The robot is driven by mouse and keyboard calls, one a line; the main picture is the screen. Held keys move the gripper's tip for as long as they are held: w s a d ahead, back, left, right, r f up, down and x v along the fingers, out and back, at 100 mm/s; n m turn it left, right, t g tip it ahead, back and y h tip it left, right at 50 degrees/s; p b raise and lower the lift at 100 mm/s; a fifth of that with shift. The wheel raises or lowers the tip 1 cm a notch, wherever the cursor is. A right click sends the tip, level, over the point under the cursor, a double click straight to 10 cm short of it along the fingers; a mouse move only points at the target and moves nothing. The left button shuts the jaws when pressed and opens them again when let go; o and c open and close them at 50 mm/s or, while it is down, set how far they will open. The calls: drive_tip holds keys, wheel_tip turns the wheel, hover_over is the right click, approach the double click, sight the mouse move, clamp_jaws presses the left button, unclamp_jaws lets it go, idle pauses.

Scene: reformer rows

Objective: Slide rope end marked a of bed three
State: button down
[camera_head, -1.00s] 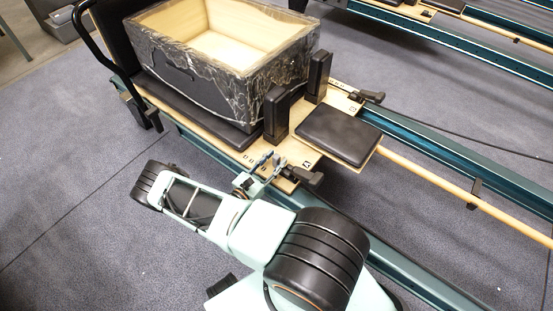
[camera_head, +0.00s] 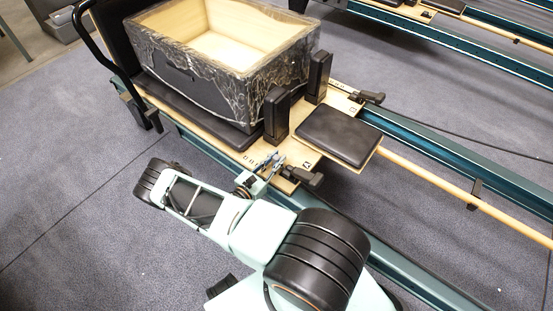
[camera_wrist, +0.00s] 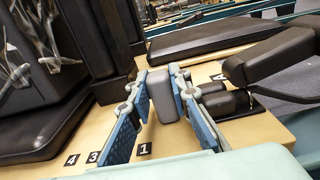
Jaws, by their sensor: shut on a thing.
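My gripper (camera_wrist: 162,92) has its two blue fingers on either side of a small grey block (camera_wrist: 164,112), which appears to be the rope end, and is shut on it. The block is at the edge of the wooden carriage board (camera_wrist: 65,172). A black tag marked A (camera_wrist: 218,77) lies just beyond it. Tags 4, 3 and 1 (camera_wrist: 144,149) run along the board on the near side, one partly hidden by a finger. In the head view my gripper (camera_head: 273,161) is at the board's near edge, and the block is too small to make out there.
A black clamp (camera_wrist: 270,66) stands close to the right of my fingers. Black shoulder posts (camera_head: 277,115) and a padded headrest (camera_head: 339,135) are beside it. A plastic-wrapped open box (camera_head: 215,90) sits on the carriage.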

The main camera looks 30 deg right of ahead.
drive_tip(key=shift+w+a+f+b, duration=0.1)
drive_tip(key=shift+w+a+b, duration=0.1)
drive_tip(key=shift+w+b, duration=0.35)
drive_tip(key=shift+w+a+f+b, duration=0.1)
drive_tip(key=shift+w+a+b, duration=0.1)
drive_tip(key=shift+w+b, duration=0.3)
drive_tip(key=shift+w+a+r, duration=0.15)
drive_tip(key=shift+w, duration=0.3)
drive_tip(key=c, duration=1.8)
unclamp_jaws()
drive_tip(key=shift+s, duration=0.1)
drive_tip(key=shift+o, duration=0.2)
drive_tip(key=v, duration=1.2)
